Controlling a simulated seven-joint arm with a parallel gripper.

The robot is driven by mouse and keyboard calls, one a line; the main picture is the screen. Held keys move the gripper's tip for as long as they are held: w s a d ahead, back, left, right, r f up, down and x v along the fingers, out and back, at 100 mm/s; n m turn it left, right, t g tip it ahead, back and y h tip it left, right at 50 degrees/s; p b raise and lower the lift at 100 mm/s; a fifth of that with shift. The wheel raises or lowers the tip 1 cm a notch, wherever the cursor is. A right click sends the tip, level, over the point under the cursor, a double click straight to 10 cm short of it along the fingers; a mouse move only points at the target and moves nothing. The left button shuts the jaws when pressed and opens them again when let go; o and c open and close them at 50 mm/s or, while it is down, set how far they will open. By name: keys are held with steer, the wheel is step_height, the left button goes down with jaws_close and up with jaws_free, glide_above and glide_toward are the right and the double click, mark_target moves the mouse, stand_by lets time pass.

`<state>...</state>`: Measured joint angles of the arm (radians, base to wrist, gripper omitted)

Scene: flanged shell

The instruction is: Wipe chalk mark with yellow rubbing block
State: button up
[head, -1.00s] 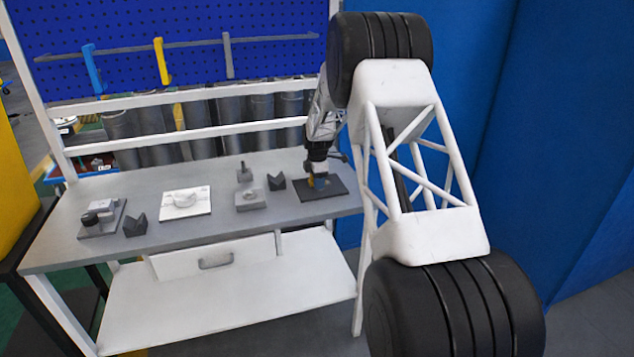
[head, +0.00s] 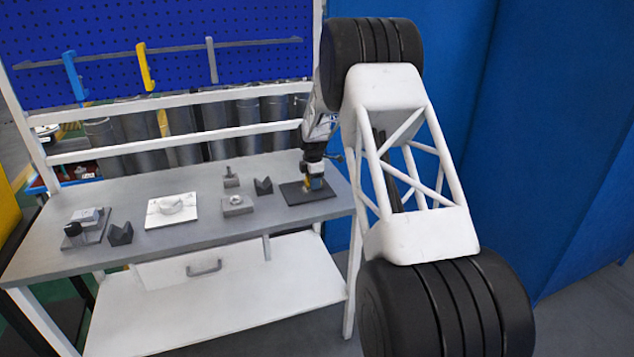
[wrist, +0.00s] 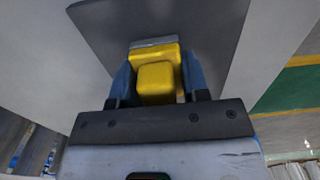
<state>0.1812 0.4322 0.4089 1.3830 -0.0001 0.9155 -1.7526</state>
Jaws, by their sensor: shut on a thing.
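The yellow rubbing block (wrist: 157,80) is held between the two blue fingers of my gripper (wrist: 157,70) in the wrist view. A grey strip (wrist: 155,42) lies along the block's far edge. In the head view my gripper (head: 314,176) points down over the dark flat plate (head: 294,197) at the bench's right end. The block is small there and sits at or just above the plate; I cannot tell if it touches. The plate also fills the area behind the block in the wrist view (wrist: 205,30). I cannot make out a chalk mark; the gripper and block hide part of the plate.
Left of the plate stand a dark V-block (head: 263,186), a grey block with a ring (head: 237,205) and a small post on a base (head: 231,178). Further left are a white board (head: 158,217) with a round part, another V-block (head: 120,234) and a dark fixture (head: 88,228).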

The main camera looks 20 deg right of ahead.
mark_target(303, 189)
steer(key=shift+a+f, duration=0.35)
steer(key=shift+a, duration=1.65)
steer(key=shift+a+r, duration=0.25)
steer(key=shift+r, duration=0.55)
step_height(303, 189, up, 6)
steer(key=shift+r, duration=0.25)
steer(key=shift+s+a, duration=0.15)
steer(key=s+a+f, duration=0.2)
steer(key=s+a, duration=0.4)
steer(key=s, duration=0.6)
steer(key=s+a+f, duration=0.2)
steer(key=s+a, duration=0.4)
steer(key=s, duration=0.7)
steer(key=shift+s+a, duration=0.15)
steer(key=shift+a, duration=0.2)
